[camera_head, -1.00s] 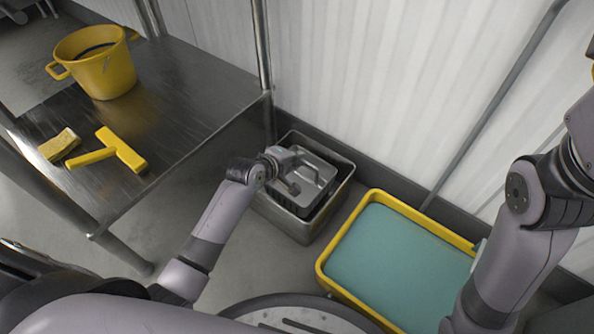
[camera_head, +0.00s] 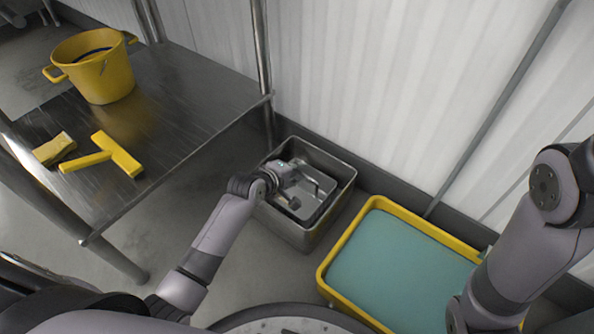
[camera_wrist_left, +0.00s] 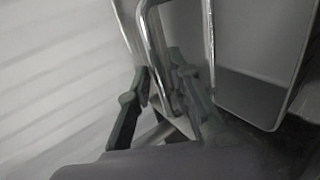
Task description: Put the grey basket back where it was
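The grey basket (camera_head: 325,183) sits inside a rectangular metal bin on the floor, its rim below the bin's rim. My left gripper (camera_head: 285,192) is over the basket, inside the bin's opening at its left side. In the left wrist view the basket's thin metal handle (camera_wrist_left: 152,45) runs between the two dark fingers of my left gripper (camera_wrist_left: 162,82). The fingers lie close against both sides of the handle. The basket's bottom is hidden in the bin. My right arm crosses the right side of the head view, but its gripper is out of view.
The metal bin (camera_head: 313,237) stands by the white wall. A yellow-rimmed tub (camera_head: 334,256) with a teal surface is to its right. A metal table (camera_head: 185,110) at left carries a yellow pot (camera_head: 105,80), a yellow sponge (camera_head: 54,149) and a yellow scraper (camera_head: 118,153).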

